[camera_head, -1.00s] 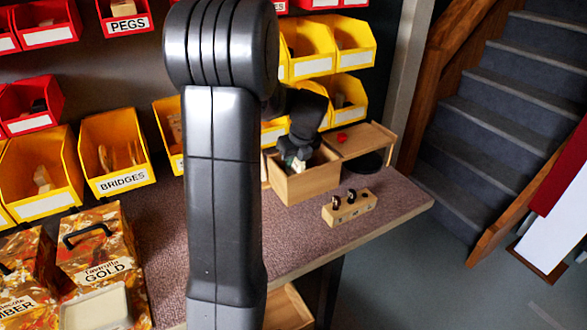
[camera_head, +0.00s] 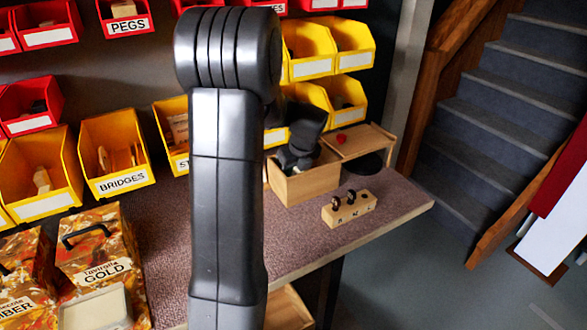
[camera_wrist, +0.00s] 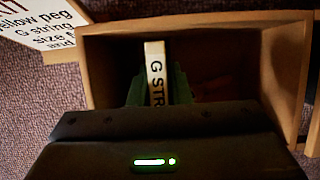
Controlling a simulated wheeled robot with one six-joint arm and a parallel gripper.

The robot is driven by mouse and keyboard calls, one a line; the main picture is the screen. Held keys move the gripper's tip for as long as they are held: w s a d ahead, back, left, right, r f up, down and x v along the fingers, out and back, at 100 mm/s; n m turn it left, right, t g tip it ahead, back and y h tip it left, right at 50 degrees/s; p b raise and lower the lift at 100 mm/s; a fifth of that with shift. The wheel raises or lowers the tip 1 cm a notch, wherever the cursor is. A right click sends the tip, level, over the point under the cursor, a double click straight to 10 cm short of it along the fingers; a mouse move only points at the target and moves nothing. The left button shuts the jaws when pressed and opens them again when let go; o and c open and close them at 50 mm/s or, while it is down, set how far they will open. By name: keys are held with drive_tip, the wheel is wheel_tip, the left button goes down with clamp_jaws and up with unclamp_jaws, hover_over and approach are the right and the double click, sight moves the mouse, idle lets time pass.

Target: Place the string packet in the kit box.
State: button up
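The kit box (camera_head: 308,187) is an open wooden box near the right end of the bench. In the wrist view its walls (camera_wrist: 97,72) surround a dark interior. My gripper (camera_head: 293,160) points down into the box, and its fingertips are hidden behind the front wall in the head view. In the wrist view the string packet (camera_wrist: 155,62), pale with "G STR" lettering, stands on edge between the greenish fingers of my gripper (camera_wrist: 156,88). The fingers appear closed on it. The packet's lower part is hidden, and I cannot tell whether it touches the box floor. A dim reddish thing (camera_wrist: 212,90) lies inside at right.
A wooden lid-like panel with a red knob (camera_head: 341,138) is behind the box, above a dark round object (camera_head: 365,163). A small peg block (camera_head: 348,208) stands in front. A printed card (camera_wrist: 38,22) lies beside the box. Yellow bins (camera_head: 118,155) line the back.

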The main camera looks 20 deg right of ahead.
drive_tip(key=p+v, duration=0.1)
drive_tip(key=v, duration=1.1)
drive_tip(key=shift+r+p, duration=0.15)
drive_tip(key=shift+p, duration=0.2)
